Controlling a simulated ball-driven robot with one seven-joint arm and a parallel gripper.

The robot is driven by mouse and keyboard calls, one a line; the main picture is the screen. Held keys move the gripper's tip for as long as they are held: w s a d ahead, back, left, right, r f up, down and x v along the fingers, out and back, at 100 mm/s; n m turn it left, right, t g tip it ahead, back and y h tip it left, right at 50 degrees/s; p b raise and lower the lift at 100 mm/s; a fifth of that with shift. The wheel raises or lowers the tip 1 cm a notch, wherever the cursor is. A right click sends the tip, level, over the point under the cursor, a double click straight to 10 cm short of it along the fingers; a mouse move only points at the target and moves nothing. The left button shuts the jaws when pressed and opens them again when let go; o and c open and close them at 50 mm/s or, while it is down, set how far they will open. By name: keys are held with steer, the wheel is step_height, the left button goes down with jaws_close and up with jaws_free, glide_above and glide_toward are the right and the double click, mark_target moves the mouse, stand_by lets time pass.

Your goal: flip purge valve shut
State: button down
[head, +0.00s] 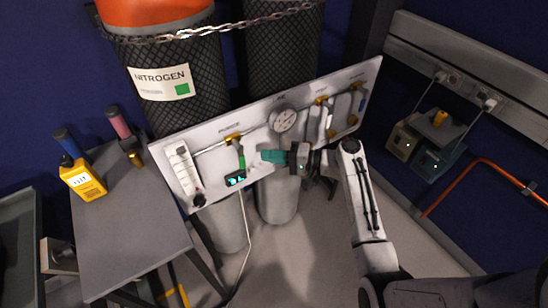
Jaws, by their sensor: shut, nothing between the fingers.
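The white gas panel (210,166) stands in front of the nitrogen cylinder and carries several brass fittings. A brass valve (232,138) on its left part has a green lever (240,155) pointing down. The small label above it is too small to read, so I cannot confirm it is the purge valve. My gripper (264,156) has teal fingers, shut and empty, pointing left toward the green lever. A small gap shows between fingertips and lever; depth contact is hard to judge. My wrist and arm hide part of the panel's lower right.
A round gauge (283,119) sits at the panel's middle. A flow tube (183,168) is at its left end, and a small display (235,179) hangs below the lever with a white cord. A grey table (130,235) stands left. Two boxes (425,140) sit right.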

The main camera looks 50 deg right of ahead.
steer(key=b+v, duration=0.1)
steer(key=v, duration=0.8)
steer(key=shift+s+d+f, duration=0.2)
steer(key=shift+s+f, duration=0.05)
steer(key=shift+s, duration=0.05)
steer(key=shift+a, duration=0.1)
steer(key=s+a+f+n+g+h, duration=0.1)
steer(key=s+a+f+n+g, duration=0.3)
steer(key=a, duration=0.3)
steer(key=s+a+f+n+g, duration=0.1)
steer(key=s+a+f+g, duration=0.1)
steer(key=a+f+g, duration=0.4)
steer(key=s+a+r+n+g+h, duration=0.1)
steer(key=s+a+n+g+h, duration=0.1)
steer(key=s, duration=0.4)
steer(key=s+a+r+n+g+h+p, duration=0.1)
steer(key=s+a+r+n+g+h, duration=0.1)
steer(key=s+n+h, duration=0.2)
steer(key=s+h, duration=0.1)
steer(key=s, duration=0.2)
steer(key=shift+r+h, duration=0.15)
steer(key=shift+h, duration=0.15)
